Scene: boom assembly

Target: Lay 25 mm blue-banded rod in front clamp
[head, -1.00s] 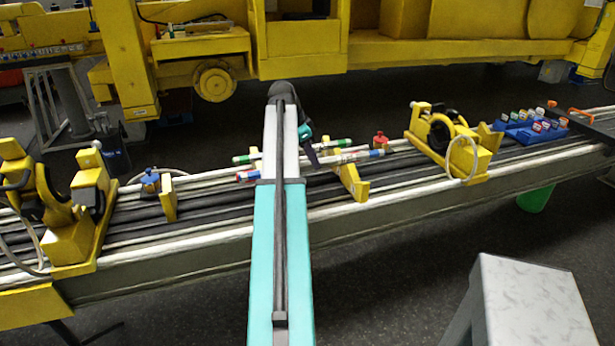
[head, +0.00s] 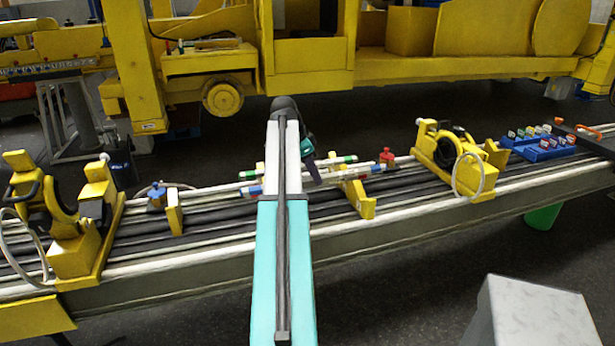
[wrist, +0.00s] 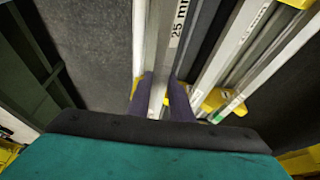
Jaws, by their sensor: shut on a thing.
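In the wrist view my gripper (wrist: 160,98) is shut on a silver rod (wrist: 160,72), one finger on each side; a "25 mm" label shows on it farther up. No blue band is plain in that view. In the head view my gripper (head: 312,172) is small and partly behind my arm, among banded rods; a blue band (head: 376,167) shows to its right. A yellow clamp with black jaws (head: 75,238) stands at the left of the bench, and another yellow clamp (head: 450,155) at the right. I cannot tell which is the front clamp. Both stand away from my gripper.
Other rods with green bands (head: 340,160) lie close beside the gripper, near a yellow support (head: 358,196). A red-topped piece (head: 387,157) stands behind, a blue one (head: 156,195) at the left. A blue tray (head: 540,148) is at the far right, a grey stand (head: 530,318) in front.

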